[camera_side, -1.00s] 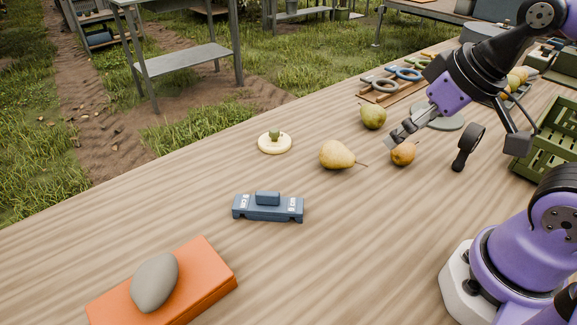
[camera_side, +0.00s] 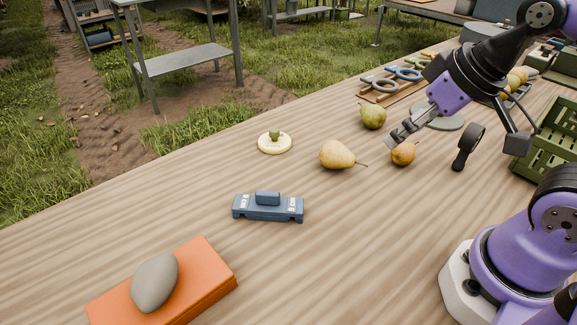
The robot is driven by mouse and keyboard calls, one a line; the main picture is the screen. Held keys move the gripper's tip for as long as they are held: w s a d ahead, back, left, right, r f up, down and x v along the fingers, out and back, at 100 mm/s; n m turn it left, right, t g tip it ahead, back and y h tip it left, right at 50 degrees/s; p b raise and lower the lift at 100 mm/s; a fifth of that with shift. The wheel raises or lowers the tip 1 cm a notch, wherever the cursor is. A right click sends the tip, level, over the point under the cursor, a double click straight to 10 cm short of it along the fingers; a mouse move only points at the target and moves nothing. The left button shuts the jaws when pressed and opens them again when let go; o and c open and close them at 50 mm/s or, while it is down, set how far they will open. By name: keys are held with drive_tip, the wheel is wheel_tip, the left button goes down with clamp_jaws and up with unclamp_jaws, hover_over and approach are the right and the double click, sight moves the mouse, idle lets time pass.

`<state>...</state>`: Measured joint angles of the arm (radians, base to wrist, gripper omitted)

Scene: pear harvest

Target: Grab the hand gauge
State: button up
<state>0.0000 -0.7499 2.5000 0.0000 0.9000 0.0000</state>
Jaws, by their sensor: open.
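The hand gauge (camera_side: 268,208) looks to be the blue-grey block with a raised grip on top and white lettering at both ends. It lies on the wooden table, left of centre in the side view. My gripper (camera_side: 397,137) is well to the right of it and farther back, pointing down-left beside a small orange-brown pear (camera_side: 403,154). Its jaws are open, and I see nothing between them. The gauge is fully visible and nothing touches it from above.
A yellow pear (camera_side: 337,155) and a round cream pad (camera_side: 274,143) lie behind the gauge. A green pear (camera_side: 373,116) is farther back. A grey stone (camera_side: 155,283) rests on an orange block (camera_side: 212,268) at front left. A green crate (camera_side: 545,140) stands right.

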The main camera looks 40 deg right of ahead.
drive_tip(key=m+g, duration=0.6)
drive_tip(key=m, duration=1.2)
hover_over(479, 126)
drive_tip(key=shift+w+a+f, duration=0.2)
drive_tip(key=shift+a+f, duration=0.05)
drive_tip(key=shift+f, duration=0.4)
drive_tip(key=f, duration=0.4)
drive_tip(key=shift+s+d+f, duration=0.2)
drive_tip(key=shift+d+f, duration=0.05)
drive_tip(key=shift+f, duration=0.1)
drive_tip(key=f, duration=0.5)
drive_tip(key=shift+w+f, duration=0.2)
drive_tip(key=shift+f, duration=0.2)
clamp_jaws()
